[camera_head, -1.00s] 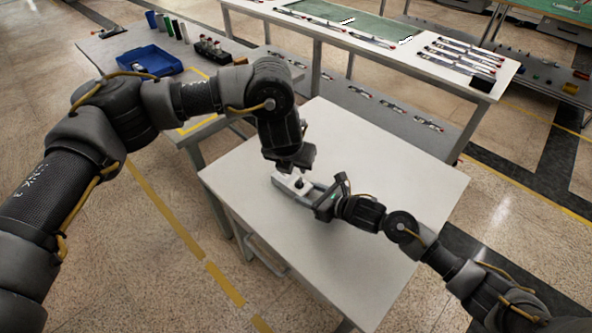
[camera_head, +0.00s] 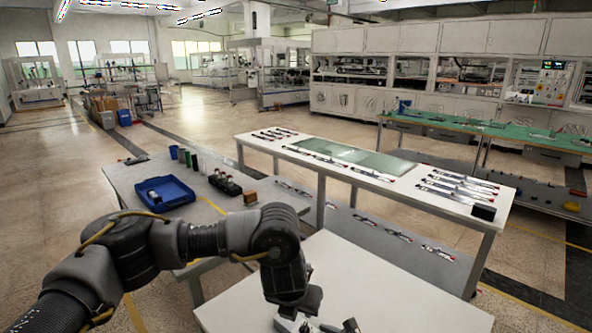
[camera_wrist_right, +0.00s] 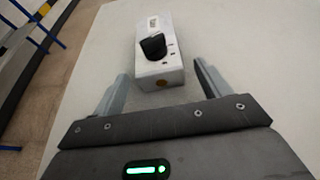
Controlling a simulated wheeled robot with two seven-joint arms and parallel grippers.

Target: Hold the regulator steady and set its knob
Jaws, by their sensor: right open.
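The regulator (camera_wrist_right: 160,70) is a small white box with a black knob (camera_wrist_right: 153,45) on its top face. It lies on the white table in the right wrist view. My right gripper (camera_wrist_right: 161,72) is open, with one finger on each side of the regulator's near end; a gap shows on both sides. In the head view only a sliver of the regulator (camera_head: 287,324) shows at the bottom edge. My left gripper (camera_head: 296,304) points down above it there; its fingertips are hidden, so I cannot tell its opening or whether it touches.
The white table top (camera_head: 390,285) is bare to the right. A grey side table holds a blue bin (camera_head: 165,193), several bottles and a dark rack (camera_head: 225,184). Behind stands a long bench (camera_head: 375,170) with a green mat and several slim parts.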

